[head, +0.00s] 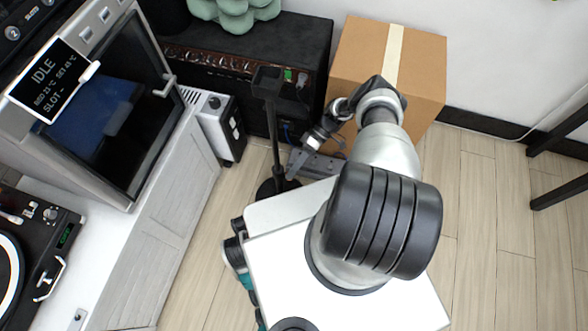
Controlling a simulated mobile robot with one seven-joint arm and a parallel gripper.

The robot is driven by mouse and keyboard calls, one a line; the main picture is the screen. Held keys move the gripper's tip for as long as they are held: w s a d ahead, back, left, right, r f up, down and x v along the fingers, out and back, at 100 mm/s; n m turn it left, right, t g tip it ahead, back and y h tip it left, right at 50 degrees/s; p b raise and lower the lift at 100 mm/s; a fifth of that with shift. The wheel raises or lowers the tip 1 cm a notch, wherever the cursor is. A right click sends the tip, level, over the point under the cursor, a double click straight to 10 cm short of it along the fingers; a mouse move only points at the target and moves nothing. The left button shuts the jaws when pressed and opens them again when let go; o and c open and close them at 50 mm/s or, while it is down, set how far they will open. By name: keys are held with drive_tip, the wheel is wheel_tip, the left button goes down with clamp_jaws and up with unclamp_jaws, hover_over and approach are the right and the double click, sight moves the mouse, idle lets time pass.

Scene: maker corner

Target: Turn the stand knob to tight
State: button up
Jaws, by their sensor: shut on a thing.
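The stand (273,135) is a thin black post on a round dark base, with a small tray-like head at its top. It stands upright on the floor left of my arm. My gripper (296,160) reaches down and left to the middle of the post. It is shut at the height of the stand's knob, with the knob between its fingers. The knob itself is hidden by the fingers, so its turn position cannot be seen.
A cardboard box (418,70) stands behind my arm. A black amplifier (300,40) is behind the stand, with a small white-and-black unit (218,125) to its left. A grey cabinet (165,225) with an oven-like machine (120,110) fills the left.

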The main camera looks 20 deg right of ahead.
idle(0.3)
drive_tip(key=o, duration=1)
drive_tip(key=shift+o, duration=0.2)
drive_tip(key=shift+r, duration=0.1)
wheel_tip(320, 180, up, 10)
drive_tip(key=p, duration=0.4)
